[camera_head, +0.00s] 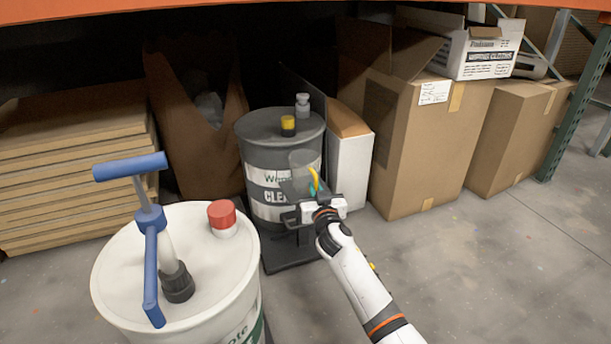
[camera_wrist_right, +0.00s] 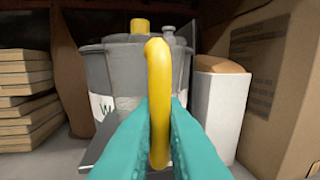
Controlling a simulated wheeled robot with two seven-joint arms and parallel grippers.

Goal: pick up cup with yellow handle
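The cup (camera_head: 301,160) is clear and see-through, with a yellow handle (camera_head: 314,179) on its near side. It is upright in front of the grey drum in the head view. My right gripper (camera_head: 315,192) reaches in from the lower right and is at the handle. In the right wrist view the handle (camera_wrist_right: 158,75) stands upright between my teal fingers (camera_wrist_right: 159,125), which press against it from both sides. The cup body is faint behind the handle there. I cannot tell whether the cup's bottom touches the dark stand below it. My left gripper is not in view.
A grey drum (camera_head: 257,155) with a yellow cap (camera_head: 288,122) stands right behind the cup. A white drum (camera_head: 120,265) with a blue pump (camera_head: 151,260) is at the near left. A dark stand base (camera_head: 290,256) is below. Cardboard boxes (camera_head: 425,140) stand right; floor there is clear.

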